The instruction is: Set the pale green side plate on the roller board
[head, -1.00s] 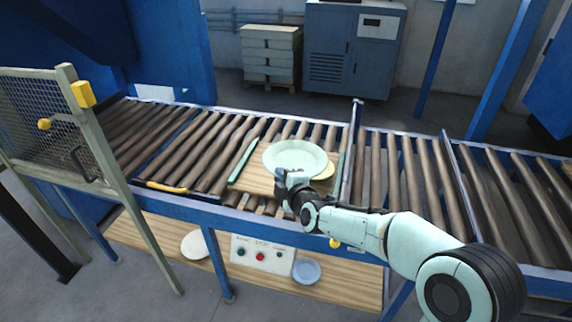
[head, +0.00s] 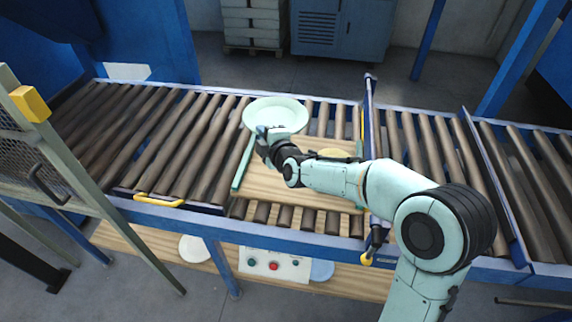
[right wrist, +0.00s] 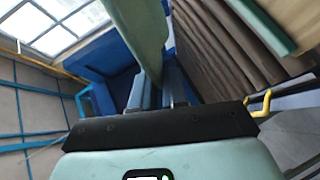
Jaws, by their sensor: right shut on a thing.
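The pale green side plate (head: 277,113) is in the head view, over the far left corner of the wooden roller board (head: 290,185). My right gripper (head: 265,136) is shut on the plate's near rim. In the right wrist view the plate (right wrist: 140,35) rises edge-on from between the fingers (right wrist: 165,85). I cannot tell whether the plate touches the board or the rollers. The board has green strips on its left and right edges and lies on the rollers. My left gripper is not in view.
A yellowish round thing (head: 334,153) lies on the board, partly behind my arm. A blue divider post (head: 368,120) stands right of the board. A mesh gate (head: 35,150) is at left. A lower shelf holds a control box (head: 272,264), a cream plate (head: 194,249) and a blue plate (head: 321,270).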

